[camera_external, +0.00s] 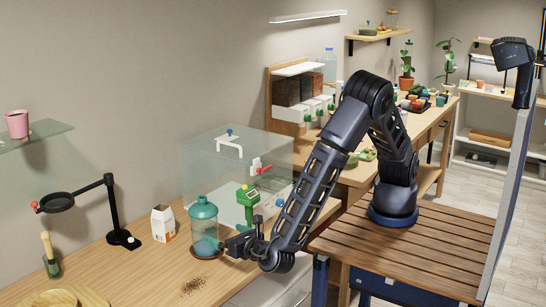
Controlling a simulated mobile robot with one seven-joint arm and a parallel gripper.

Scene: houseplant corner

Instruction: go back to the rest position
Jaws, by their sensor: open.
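My arm stretches from its base on the slatted wooden platform (425,250) at the right, down to the left over the wooden counter (130,278). My gripper (233,244) is low over the counter's front edge, open. It is just right of a clear jar with a teal lid (204,222), which stands upright on a dark round base. Whether the fingertips touch the jar cannot be told. A green device (247,198) stands right behind my gripper, its lower part hidden.
A clear box (210,165) with a red-handled tap stands behind the jar. A small carton (162,223), a black stand with a ring (110,205) and a dark spill of grains (193,287) are on the counter. A pink cup (17,124) sits on a glass shelf.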

